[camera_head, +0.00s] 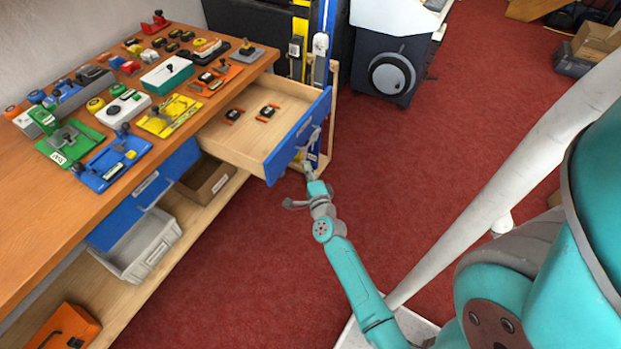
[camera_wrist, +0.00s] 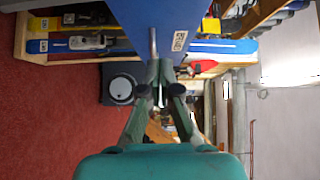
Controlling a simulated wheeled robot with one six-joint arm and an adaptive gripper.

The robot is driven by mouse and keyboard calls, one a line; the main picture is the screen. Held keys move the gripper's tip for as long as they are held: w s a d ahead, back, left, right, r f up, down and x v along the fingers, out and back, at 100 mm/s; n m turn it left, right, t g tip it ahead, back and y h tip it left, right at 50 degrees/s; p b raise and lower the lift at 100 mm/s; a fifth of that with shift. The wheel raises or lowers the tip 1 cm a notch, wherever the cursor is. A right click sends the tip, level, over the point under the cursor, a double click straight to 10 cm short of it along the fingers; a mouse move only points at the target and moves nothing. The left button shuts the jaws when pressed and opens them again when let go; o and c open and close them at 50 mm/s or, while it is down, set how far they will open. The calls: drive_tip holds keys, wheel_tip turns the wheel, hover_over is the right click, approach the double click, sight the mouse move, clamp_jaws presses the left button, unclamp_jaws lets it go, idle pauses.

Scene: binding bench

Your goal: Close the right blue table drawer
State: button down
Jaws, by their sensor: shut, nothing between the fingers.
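The right drawer, with pale wooden sides (camera_head: 217,135) and a blue front (camera_head: 290,143), is pulled well out of the bench. Two small black-and-orange items lie inside it. My gripper (camera_head: 307,168) is at the outer side of the blue front, close to its grey handle (camera_head: 307,137). In the wrist view the fingers (camera_wrist: 160,88) are together and empty, just below the handle (camera_wrist: 153,42) and the blue front (camera_wrist: 180,22). I cannot tell whether the fingertips touch the drawer.
The wooden benchtop (camera_head: 50,205) holds many small tools. A second blue drawer front (camera_head: 145,195) is to the left, above a grey bin (camera_head: 150,245). Red carpet (camera_head: 430,150) is clear.

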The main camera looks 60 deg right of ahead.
sight(292, 149)
drive_tip(key=shift+w+d, duration=0.3)
drive_tip(key=shift+w, duration=0.75)
drive_tip(key=shift+w+d, duration=0.25)
drive_tip(key=shift+w, duration=0.85)
drive_tip(key=shift+w+d, duration=0.3)
drive_tip(key=shift+w, duration=0.75)
